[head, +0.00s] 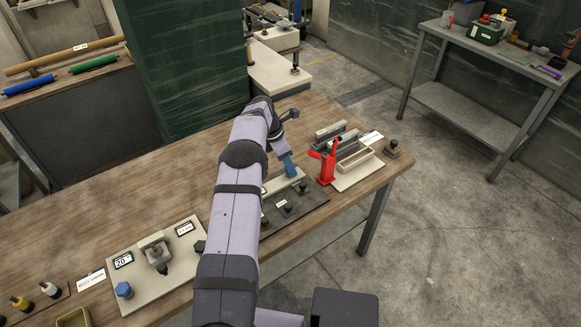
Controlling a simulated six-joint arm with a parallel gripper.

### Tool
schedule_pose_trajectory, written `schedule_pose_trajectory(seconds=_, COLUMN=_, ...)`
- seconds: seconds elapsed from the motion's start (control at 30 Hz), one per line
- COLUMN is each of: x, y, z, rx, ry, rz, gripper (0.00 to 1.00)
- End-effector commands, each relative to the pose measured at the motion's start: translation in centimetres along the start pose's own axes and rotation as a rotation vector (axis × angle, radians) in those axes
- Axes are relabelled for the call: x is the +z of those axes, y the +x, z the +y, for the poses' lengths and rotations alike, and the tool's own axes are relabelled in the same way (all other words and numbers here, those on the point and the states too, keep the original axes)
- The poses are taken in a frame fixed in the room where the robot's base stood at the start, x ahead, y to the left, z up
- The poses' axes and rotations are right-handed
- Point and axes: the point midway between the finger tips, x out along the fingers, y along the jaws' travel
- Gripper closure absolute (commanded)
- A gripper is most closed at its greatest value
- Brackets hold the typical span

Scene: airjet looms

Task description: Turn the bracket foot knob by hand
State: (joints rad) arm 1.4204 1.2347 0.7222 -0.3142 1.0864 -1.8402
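My arm reaches up the middle of the head view and bends down over the wooden table. My gripper (289,167) is at its far end, low over a dark plate with fixtures; a blue part shows there, and I cannot tell whether its fingers are open or touching anything. Several dark knobs stand on that plate, one (288,207) near its middle and one (302,186) just below the gripper. I cannot tell which knob is the bracket foot knob. A pale plate (185,272) at left carries a metal bracket (155,252) and a blue knob (124,290).
A red upright tool (327,163) stands close right of the gripper, beside a pale tray (355,160) and grey metal blocks. The wooden table (110,210) is clear at back left.

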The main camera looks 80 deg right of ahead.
Motion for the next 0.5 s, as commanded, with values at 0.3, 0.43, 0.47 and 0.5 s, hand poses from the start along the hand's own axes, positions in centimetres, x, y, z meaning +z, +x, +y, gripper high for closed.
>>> schedule_pose_trajectory(seconds=0.3, x=0.2, y=-0.6, z=0.0, rx=0.002, ry=-0.001, rz=-0.001, gripper=0.56)
schedule_pose_trajectory(seconds=0.43, x=0.4, y=-1.3, z=0.0, rx=0.002, ry=-0.001, rz=-0.001, gripper=0.56)
schedule_pose_trajectory(seconds=0.47, x=0.5, y=-1.5, z=0.0, rx=0.002, ry=-0.001, rz=-0.001, gripper=0.56)
schedule_pose_trajectory(seconds=0.5, x=0.6, y=-1.7, z=0.0, rx=0.002, ry=-0.001, rz=-0.001, gripper=0.56)
